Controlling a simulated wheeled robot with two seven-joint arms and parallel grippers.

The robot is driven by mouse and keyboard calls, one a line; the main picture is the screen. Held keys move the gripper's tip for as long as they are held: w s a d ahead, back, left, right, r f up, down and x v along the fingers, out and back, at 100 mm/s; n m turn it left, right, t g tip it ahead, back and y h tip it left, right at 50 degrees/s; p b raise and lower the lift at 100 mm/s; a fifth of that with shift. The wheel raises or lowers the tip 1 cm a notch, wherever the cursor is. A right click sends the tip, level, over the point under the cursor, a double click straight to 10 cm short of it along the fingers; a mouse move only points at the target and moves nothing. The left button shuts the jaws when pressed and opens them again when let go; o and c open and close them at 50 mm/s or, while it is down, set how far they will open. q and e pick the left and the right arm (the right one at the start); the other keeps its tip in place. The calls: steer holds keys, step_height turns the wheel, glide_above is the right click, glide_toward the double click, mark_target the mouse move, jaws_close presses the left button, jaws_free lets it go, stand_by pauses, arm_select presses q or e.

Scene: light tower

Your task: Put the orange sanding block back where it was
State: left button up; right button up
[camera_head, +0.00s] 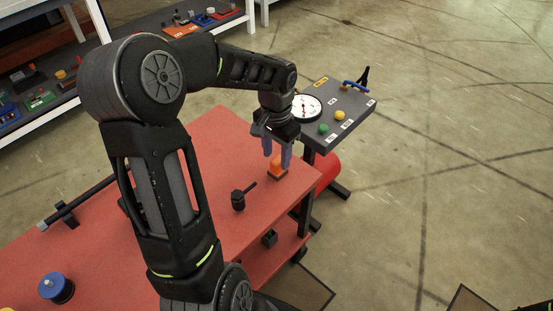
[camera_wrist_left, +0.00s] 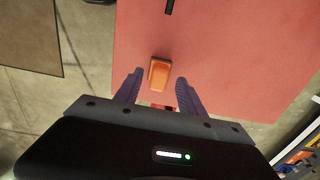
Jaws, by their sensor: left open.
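The orange sanding block (camera_head: 278,169) rests on the red table (camera_head: 225,150), close to its far right edge. My left gripper (camera_head: 276,158) points down over the block, with its purple fingers open. In the left wrist view the block (camera_wrist_left: 159,75) lies between the lines of the two fingertips (camera_wrist_left: 159,82), with a gap on each side. I cannot tell how far the tips are above the table. My right gripper is not in view.
A black tool with a handle (camera_head: 238,199) stands on the table near the block. A blue-topped item (camera_head: 56,288) sits at the lower left. A grey panel stand (camera_head: 352,104) with a gauge (camera_head: 305,107) is just beyond the table edge. Shelves with parts stand at the back left.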

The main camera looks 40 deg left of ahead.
mark_target(277, 161)
arm_select(q)
step_height(277, 161, up, 9)
steer(key=p, duration=0.1)
steer(key=shift+f, duration=0.15)
stand_by(0.5)
